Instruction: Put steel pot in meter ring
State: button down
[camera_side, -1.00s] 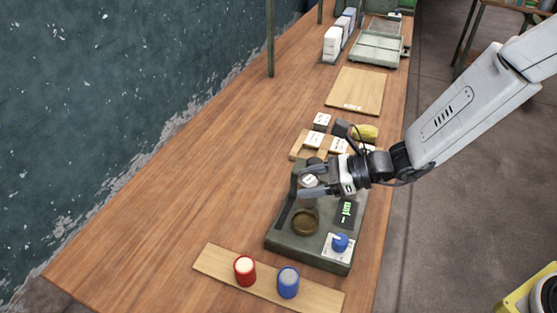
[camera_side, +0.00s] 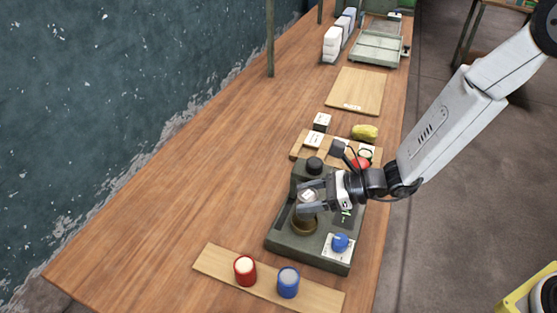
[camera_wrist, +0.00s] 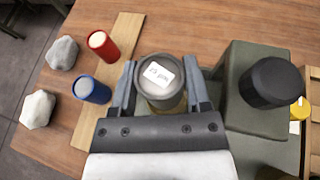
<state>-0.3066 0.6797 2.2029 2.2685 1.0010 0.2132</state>
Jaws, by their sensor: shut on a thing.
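My gripper (camera_side: 316,203) is shut on the steel pot (camera_side: 306,196), a small grey cylinder with a white label on top. In the wrist view the pot (camera_wrist: 158,78) sits between the two fingers of my gripper (camera_wrist: 160,88). The meter is a dark green box with a green display and a blue knob. Its brass-coloured meter ring (camera_side: 304,226) is right below the pot, partly covered by the pot and a finger. The pot looks upright. I cannot tell whether its bottom is inside the ring or just above it.
A red pot (camera_side: 245,270) and a blue pot (camera_side: 288,282) stand on a wooden strip (camera_side: 222,264) in front. The meter's black-capped post (camera_wrist: 270,82) stands close beside my gripper. A wooden board (camera_side: 356,92) lies farther back. The table's left side is clear.

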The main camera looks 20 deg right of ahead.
jog(key=shift+f, duration=1.75)
jog(key=shift+c, duration=1.6)
grip_release()
jog(key=shift+f, duration=0.15)
jog(key=v, duration=1.2)
jog(key=shift+s, duration=0.1)
